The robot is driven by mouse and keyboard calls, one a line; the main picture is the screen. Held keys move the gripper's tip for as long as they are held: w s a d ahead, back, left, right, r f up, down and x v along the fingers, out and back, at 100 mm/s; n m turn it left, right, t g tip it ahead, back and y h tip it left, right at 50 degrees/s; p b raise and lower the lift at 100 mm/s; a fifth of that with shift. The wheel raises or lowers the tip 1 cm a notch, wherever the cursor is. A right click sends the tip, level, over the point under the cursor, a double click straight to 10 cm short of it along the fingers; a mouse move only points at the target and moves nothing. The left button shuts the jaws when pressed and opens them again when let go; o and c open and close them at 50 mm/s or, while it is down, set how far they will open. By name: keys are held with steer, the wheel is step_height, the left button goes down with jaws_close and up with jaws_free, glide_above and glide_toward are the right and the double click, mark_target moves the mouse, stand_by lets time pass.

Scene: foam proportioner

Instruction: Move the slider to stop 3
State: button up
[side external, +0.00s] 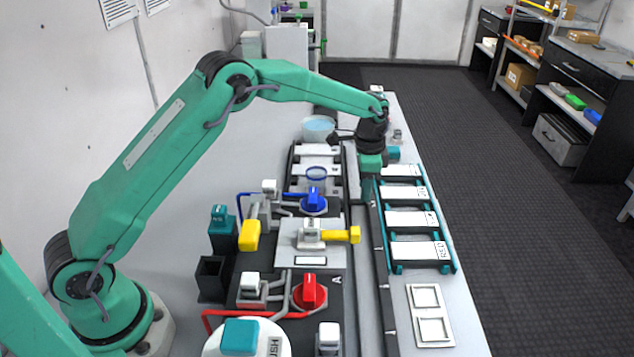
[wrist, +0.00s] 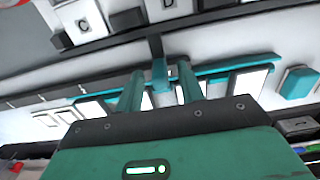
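My gripper (side external: 370,178) points down over the far part of a long dark rail (side external: 384,270) with white tick marks. In the wrist view, its two teal fingers (wrist: 160,72) are apart. A small teal block (wrist: 160,76), which looks like the slider's knob, shows between the fingertips with a gap on each side. A dark stem (wrist: 155,46) runs from the block to a dark bar. I cannot tell whether the fingertips are level with the block. The slider is hidden by my gripper in the side view. I cannot read any stop numbers.
A teal rack with white cards (side external: 411,219) stands just right of the rail. Left of it are a yellow-handled valve (side external: 341,235), a blue valve (side external: 314,198) and a red valve (side external: 309,291). A white two-window plate (side external: 430,314) lies at the near right.

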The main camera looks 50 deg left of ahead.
steer(key=shift+f, duration=0.65)
steer(key=shift+c, duration=0.5)
jaws_close()
steer(key=s+d, duration=0.8)
steer(key=d, duration=0.1)
steer(key=shift+s+r, duration=0.1)
steer(key=shift+s, duration=0.3)
steer(key=shift+o, duration=0.5)
jaws_free()
steer(key=shift+a, duration=0.1)
